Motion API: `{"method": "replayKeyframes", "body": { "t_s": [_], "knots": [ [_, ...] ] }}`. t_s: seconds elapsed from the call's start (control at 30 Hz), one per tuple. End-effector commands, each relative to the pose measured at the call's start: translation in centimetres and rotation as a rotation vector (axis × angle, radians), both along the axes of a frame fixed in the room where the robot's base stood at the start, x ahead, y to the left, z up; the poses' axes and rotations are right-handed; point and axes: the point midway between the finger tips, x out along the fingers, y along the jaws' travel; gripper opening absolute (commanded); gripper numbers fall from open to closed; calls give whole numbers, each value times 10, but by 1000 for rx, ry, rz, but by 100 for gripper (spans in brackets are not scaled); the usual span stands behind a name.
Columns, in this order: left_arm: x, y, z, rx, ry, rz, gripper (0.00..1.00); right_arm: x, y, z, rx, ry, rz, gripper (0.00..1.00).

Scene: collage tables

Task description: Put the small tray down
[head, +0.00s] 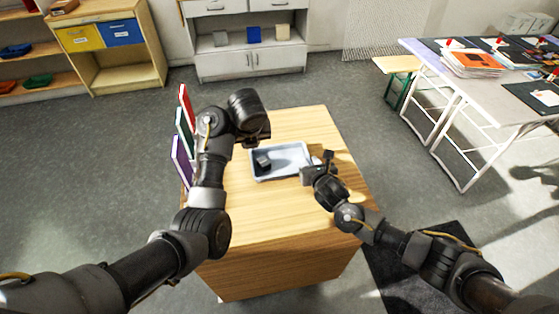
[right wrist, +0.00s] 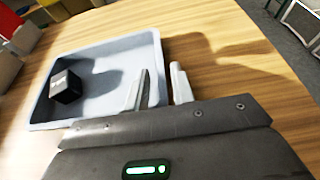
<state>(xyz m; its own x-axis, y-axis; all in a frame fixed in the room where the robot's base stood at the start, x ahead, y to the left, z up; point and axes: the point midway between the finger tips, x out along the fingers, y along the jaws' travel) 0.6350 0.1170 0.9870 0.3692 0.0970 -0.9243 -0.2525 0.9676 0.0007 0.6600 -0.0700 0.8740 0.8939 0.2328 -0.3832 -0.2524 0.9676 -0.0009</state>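The small tray (head: 290,160) is pale blue-grey and shallow, and appears to lie flat on the wooden table. A small black box (head: 263,161) is inside it, at its left side. In the right wrist view the tray (right wrist: 108,82) shows with the black box (right wrist: 66,86). My right gripper (head: 318,161) is at the tray's right edge. Its fingers (right wrist: 161,88) stand apart, one inside the tray and one outside, with the right wall between them and a gap visible. My left gripper (head: 257,136) is above the tray's far left corner; its fingers are hidden.
The wooden table (head: 270,225) is bare in front of the tray. Red, green and purple upright panels (head: 182,163) stand at its left edge. A long worktable (head: 480,85) with papers is at the right. Shelves (head: 110,45) and a white cabinet (head: 250,60) stand behind.

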Motion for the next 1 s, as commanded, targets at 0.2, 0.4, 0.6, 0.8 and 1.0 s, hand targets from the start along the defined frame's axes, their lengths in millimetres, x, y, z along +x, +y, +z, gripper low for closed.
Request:
{"method": "replayKeyframes", "body": {
  "t_s": [0.2, 0.4, 0.6, 0.8, 1.0],
  "knots": [
    [0, 0, 0, 0, 0, 0, 24, -41, -11, 16, 2, 0, 1, 25],
    [0, 0, 0, 0, 0, 0, 24, -72, -19, 30, 3, 2, 2, 25],
    [0, 0, 0, 0, 0, 0, 24, -86, -23, 36, 1, 1, 0, 25],
    [0, 0, 0, 0, 0, 0, 24, -88, -23, 37, 0, 1, 0, 25],
    [0, 0, 0, 0, 0, 0, 24, -88, -23, 37, 0, 0, 0, 25]
  ]
}}
